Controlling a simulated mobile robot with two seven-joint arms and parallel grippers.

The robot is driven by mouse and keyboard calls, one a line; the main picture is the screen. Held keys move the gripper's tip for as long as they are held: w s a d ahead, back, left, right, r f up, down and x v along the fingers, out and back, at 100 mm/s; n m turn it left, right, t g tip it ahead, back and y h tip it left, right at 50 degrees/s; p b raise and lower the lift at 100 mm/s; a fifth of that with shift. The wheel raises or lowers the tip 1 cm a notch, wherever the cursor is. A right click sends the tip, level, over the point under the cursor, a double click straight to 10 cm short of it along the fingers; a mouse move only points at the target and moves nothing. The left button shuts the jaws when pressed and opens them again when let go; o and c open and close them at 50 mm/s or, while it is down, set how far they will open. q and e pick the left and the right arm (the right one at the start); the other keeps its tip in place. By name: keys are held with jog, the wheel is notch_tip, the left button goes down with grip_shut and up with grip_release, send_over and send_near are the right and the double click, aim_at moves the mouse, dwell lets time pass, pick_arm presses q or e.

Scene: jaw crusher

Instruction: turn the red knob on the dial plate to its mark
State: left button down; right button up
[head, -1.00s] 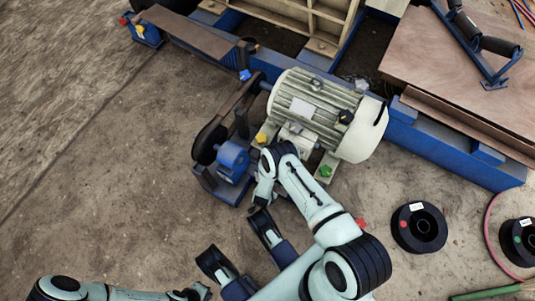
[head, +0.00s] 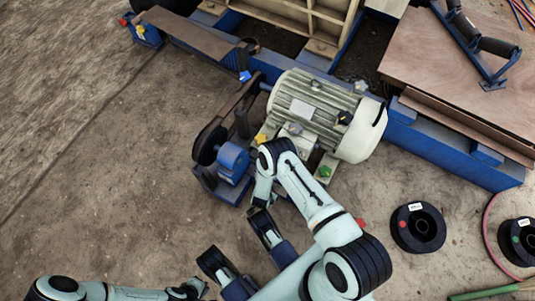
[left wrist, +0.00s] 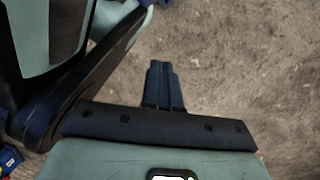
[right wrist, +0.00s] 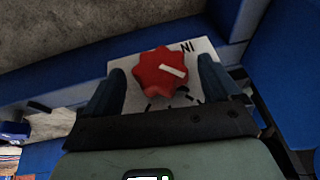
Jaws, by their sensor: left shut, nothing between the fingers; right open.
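The red knob (right wrist: 160,72) is lobed, with a white bar on its face. It sits on a white dial plate (right wrist: 203,50) with black tick marks and letters, seen in the right wrist view. My right gripper (right wrist: 160,85) is open, with one finger on each side of the knob. Gaps show between fingers and knob, and I cannot tell any contact. The near finger mount hides part of the plate. In the head view my right arm hides knob and plate. My left gripper (left wrist: 163,85) is shut and empty above bare ground.
A ribbed motor (head: 322,112) stands on the blue frame (head: 455,158), beside a blue bearing block (head: 232,160) and a belt guard. Yellow (head: 260,138) and green (head: 324,171) pieces sit by the motor. Black spools (head: 418,228) lie at right. Ground at left is clear.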

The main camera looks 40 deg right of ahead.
pick_arm(q)
jog(key=w+d+r+t+p, duration=0.1)
jog(key=w+r+t+p, duration=0.2)
jog(key=w+r, duration=0.3)
jog(key=shift+w+r+m+p, duration=0.3)
jog(key=shift+w+p, duration=0.1)
jog(key=shift+w, duration=0.85)
pick_arm(e)
jog(key=v, duration=1)
jog(key=shift+a+r, duration=0.15)
jog(key=shift+r, duration=0.2)
pick_arm(q)
jog(key=shift+d, duration=0.1)
pick_arm(e)
jog(key=b+x, duration=0.3)
jog(key=x, duration=0.9)
jog(key=shift+s+f, duration=0.1)
jog(key=shift+f, duration=0.4)
pick_arm(q)
jog(key=s+f+g, duration=0.2)
jog(key=s+f, duration=0.3)
jog(key=s, duration=0.1)
jog(key=shift+s+a+f, duration=0.2)
jog(key=shift+s+a, duration=0.1)
jog(key=shift+a, duration=0.15)
